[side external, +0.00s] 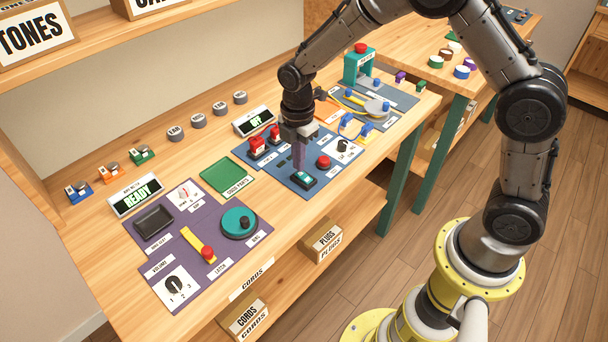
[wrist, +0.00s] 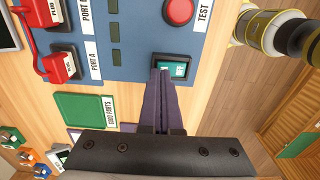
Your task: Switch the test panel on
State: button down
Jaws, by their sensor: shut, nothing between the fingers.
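The blue test panel (side external: 318,189) lies on the bench, with a small display (side external: 254,121) behind it that reads OFF. A teal rocker switch (side external: 304,179) in a black frame sits at the panel's near edge; it also shows in the wrist view (wrist: 179,66). My gripper (side external: 299,170) is shut and empty, pointing down at the switch. In the wrist view its fingertips (wrist: 161,72) overlap the left part of the switch and hide some of it. I cannot tell whether they touch it. A red round button (side external: 323,162) marked TEST is beside the switch.
Red plugs (side external: 257,146) stand in the panel's ports, left of my gripper. A dial knob (side external: 343,145) is on its right side. A green parts tray (side external: 222,175) and a purple panel (side external: 198,219) with a READY display (side external: 135,194) lie to the left.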

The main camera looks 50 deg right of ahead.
jog(key=shift+f, duration=0.7)
dwell(0.3)
jog(key=shift+r, duration=3.55)
jog(key=shift+d+r, duration=0.1)
jog(key=shift+r, duration=0.05)
notch_tip(320, 180, up, 9)
jog(key=t, duration=0.2)
send_over(306, 173)
jog(key=s+d+r+m+t, duration=0.2)
jog(key=s+d+r+m, duration=0.15)
jog(key=s+r, duration=0.45)
jog(key=s+f+m+t, duration=0.1)
jog(key=s+f+m, duration=0.1)
jog(key=s+m, duration=1.2)
jog(key=shift+s+d+f+t, duration=0.3)
jog(key=shift+s+d+f, duration=0.15)
jog(key=shift+s, duration=0.7)
